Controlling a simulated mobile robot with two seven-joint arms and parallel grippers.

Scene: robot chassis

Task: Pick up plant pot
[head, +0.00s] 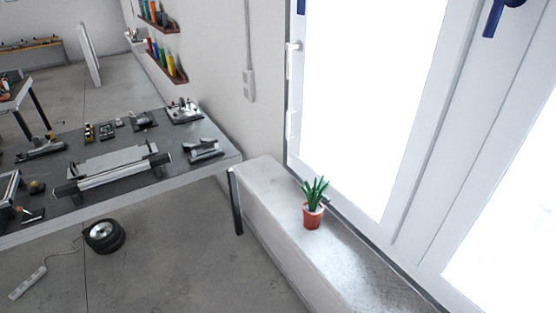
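A small plant pot (313,216) of orange-red colour, with a green spiky plant (315,189) in it, stands upright on the pale window sill (268,190). It is close to the window frame, right of the picture's middle. Neither of my grippers shows in the head view, so nothing is seen touching the pot.
A grey workbench (225,160) with several tools and metal parts stands to the left of the sill. A wheel (104,236) and a white power strip (28,283) lie on the floor. A large window (370,90) rises behind the pot. The floor before the sill is clear.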

